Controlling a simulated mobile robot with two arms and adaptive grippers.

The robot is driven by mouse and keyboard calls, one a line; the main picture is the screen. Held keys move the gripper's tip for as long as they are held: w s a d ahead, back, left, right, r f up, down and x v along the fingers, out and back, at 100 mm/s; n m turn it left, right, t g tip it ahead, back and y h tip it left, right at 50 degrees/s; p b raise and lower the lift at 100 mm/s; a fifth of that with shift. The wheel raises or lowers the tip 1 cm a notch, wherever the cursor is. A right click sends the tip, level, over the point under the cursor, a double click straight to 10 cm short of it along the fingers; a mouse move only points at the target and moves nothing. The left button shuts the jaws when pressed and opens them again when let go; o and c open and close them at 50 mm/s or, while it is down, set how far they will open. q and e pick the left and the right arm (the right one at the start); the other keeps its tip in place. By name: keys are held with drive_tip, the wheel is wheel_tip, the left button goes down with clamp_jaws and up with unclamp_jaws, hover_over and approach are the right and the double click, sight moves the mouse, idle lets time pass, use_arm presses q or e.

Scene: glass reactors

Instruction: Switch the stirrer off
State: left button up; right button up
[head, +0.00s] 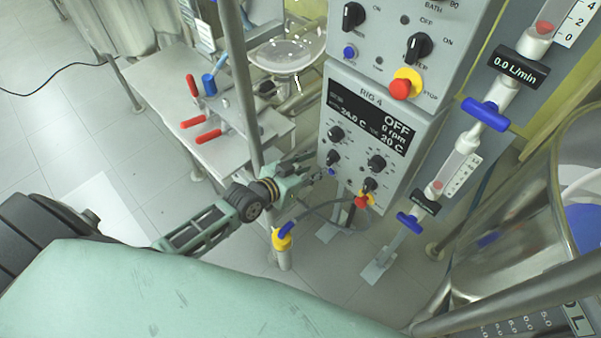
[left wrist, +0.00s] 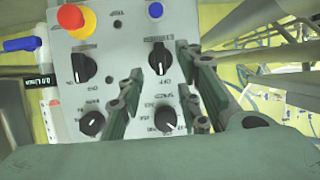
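The RIG 4 control box (head: 352,158) stands near the middle of the head view; its display (head: 369,117) reads OFF, 0 rpm and 20 C. The stirrer switch (head: 333,157) seems to be the black knob at its lower left. In the left wrist view the panel appears upside down, and this knob (left wrist: 160,58) has its white mark pointing down the picture, toward small lettering. My left gripper (head: 318,167) is at the panel's lower left. In the left wrist view its open fingers (left wrist: 158,75) lie either side of the knob, with nothing held; contact cannot be told. My right gripper is out of view.
A speed dial (left wrist: 165,118), a second switch (left wrist: 85,65) and a red-and-yellow stop button (left wrist: 72,18) share the panel. A metal post (head: 240,80) rises beside my left gripper. A bench with red-handled clamps (head: 200,136) stands behind it. Flowmeters (head: 455,165) are right.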

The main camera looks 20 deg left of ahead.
use_arm(q)
drive_tip(key=v, duration=0.6)
idle(0.3)
drive_tip(key=s+a+f+n+g+y, duration=0.15)
drive_tip(key=s+f, duration=0.25)
drive_tip(key=f, duration=0.5)
drive_tip(key=s+a+f+g+y, duration=0.15)
drive_tip(key=s+f, duration=0.25)
drive_tip(key=f, duration=0.4)
drive_tip(key=s+a+f+g+y, duration=0.1)
drive_tip(key=s+a+f+g, duration=0.2)
drive_tip(key=f, duration=0.6)
drive_tip(key=s+d+f+g, duration=0.1)
drive_tip(key=s+f, duration=0.4)
drive_tip(key=s, duration=0.5)
drive_tip(key=s+d+f+g, duration=0.1)
drive_tip(key=s+f+g, duration=0.2)
drive_tip(key=s, duration=0.6)
drive_tip(key=s+d+f+g, duration=0.1)
drive_tip(key=s+d+f, duration=0.1)
drive_tip(key=s+f, duration=0.5)
drive_tip(key=s, duration=0.3)
drive_tip(key=shift+s+f+g+y, duration=0.15)
drive_tip(key=shift+s+g+y, duration=0.15)
drive_tip(key=shift+g, duration=0.1)
